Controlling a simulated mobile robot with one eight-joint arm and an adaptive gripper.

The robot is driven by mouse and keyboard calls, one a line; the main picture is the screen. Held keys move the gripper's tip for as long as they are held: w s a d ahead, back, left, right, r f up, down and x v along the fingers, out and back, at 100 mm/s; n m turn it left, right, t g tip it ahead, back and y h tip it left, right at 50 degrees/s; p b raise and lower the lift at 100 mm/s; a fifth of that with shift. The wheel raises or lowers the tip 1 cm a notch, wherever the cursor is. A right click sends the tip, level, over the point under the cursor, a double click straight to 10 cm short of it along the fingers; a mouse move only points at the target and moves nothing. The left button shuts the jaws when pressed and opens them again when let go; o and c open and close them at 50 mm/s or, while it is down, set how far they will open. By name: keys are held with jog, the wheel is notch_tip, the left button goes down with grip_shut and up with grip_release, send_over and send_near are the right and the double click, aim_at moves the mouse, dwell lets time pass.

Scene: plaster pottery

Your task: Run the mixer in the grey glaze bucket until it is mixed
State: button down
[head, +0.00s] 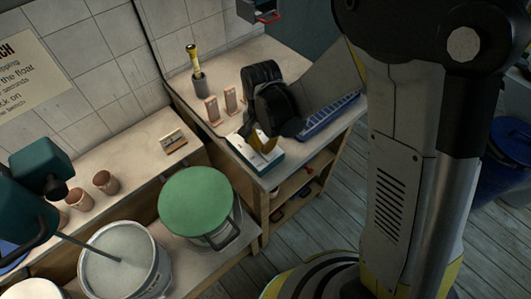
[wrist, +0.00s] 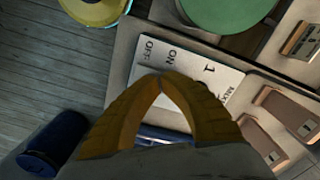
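The grey glaze bucket (head: 163,262) stands at the bottom left, holding pale grey glaze (head: 135,245). The teal mixer (head: 40,165) is above it, its thin shaft (head: 90,247) reaching down into the glaze. A teal-sided box with a white top (head: 270,160) sits on the right bench. In the wrist view its white top (wrist: 205,78) reads ON, OFF and 1. My gripper (head: 262,147) is over this box. In the wrist view its yellow fingers (wrist: 161,79) meet at the tips, with nothing seen between them. I cannot tell whether they touch the box; my fingers cover part of it.
A green-lidded bucket (head: 195,200) stands right of the glaze bucket. Two pinkish blocks (head: 212,110) and a dark holder with a yellow-handled tool (head: 199,82) stand behind the box. A blue ribbed tray (head: 328,116) lies right of it. Brown cups (head: 106,182) stand on the left ledge.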

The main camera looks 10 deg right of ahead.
jog(key=shift+f, duration=0.3)
jog(key=shift+r, duration=0.1)
jog(key=shift+r+p, duration=2.15)
jog(key=shift+r, duration=1.3)
